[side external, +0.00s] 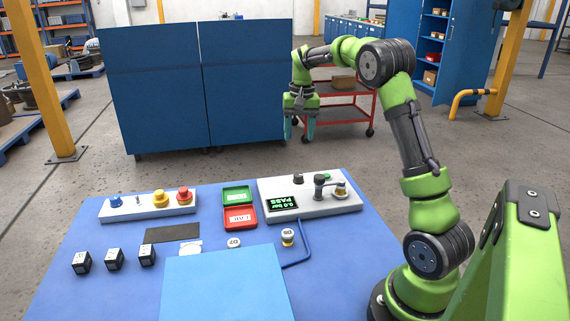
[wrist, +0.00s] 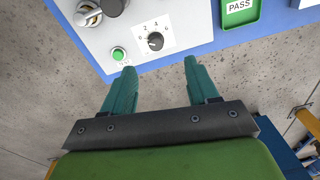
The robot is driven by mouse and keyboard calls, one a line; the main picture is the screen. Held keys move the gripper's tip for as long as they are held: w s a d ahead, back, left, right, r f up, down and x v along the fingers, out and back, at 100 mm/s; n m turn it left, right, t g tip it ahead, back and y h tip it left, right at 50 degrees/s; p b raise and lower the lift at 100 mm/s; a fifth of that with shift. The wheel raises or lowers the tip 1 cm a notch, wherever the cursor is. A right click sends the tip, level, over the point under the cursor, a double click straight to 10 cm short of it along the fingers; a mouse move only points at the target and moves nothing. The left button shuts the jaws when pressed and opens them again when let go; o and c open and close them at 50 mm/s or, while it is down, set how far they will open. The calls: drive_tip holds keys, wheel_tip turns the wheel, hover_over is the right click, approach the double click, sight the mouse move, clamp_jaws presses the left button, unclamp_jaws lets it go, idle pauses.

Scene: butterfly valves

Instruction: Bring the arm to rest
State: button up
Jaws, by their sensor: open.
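My gripper (side external: 300,132) hangs raised beyond the far edge of the blue table (side external: 75,230), pointing down, with its two teal fingers apart and nothing between them. In the wrist view my gripper (wrist: 159,66) is also open and empty. The grey test station (side external: 335,204) lies below it, with a display reading "0.0 bar PASS". A valve-like part with a brass-coloured piece (side external: 341,190) sits at its right end. The wrist view shows the station's dial (wrist: 155,41) and green button (wrist: 118,54) past the fingertips, not touched.
A green tray (side external: 237,195) and a red tray (side external: 240,216) lie left of the station. A control box (side external: 148,205) with coloured buttons, several black cubes (side external: 114,258) and a capped part (side external: 288,237) are on the table.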

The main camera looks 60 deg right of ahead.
drive_tip(key=s+a+r+n+t, duration=0.1)
drive_tip(key=s+a+n+t, duration=0.1)
drive_tip(key=s+a, duration=0.4)
drive_tip(key=s+a+r+n+t+y, duration=0.1)
drive_tip(key=s+a, duration=0.5)
drive_tip(key=a, duration=0.7)
drive_tip(key=s+a+r+n+t+y, duration=0.1)
drive_tip(key=s+a+r+n+t, duration=0.2)
drive_tip(key=s+a, duration=0.3)
drive_tip(key=a, duration=0.4)
drive_tip(key=shift+a+r+n+t, duration=0.15)
drive_tip(key=shift+a+n+t, duration=0.05)
drive_tip(key=shift+n+t, duration=0.1)
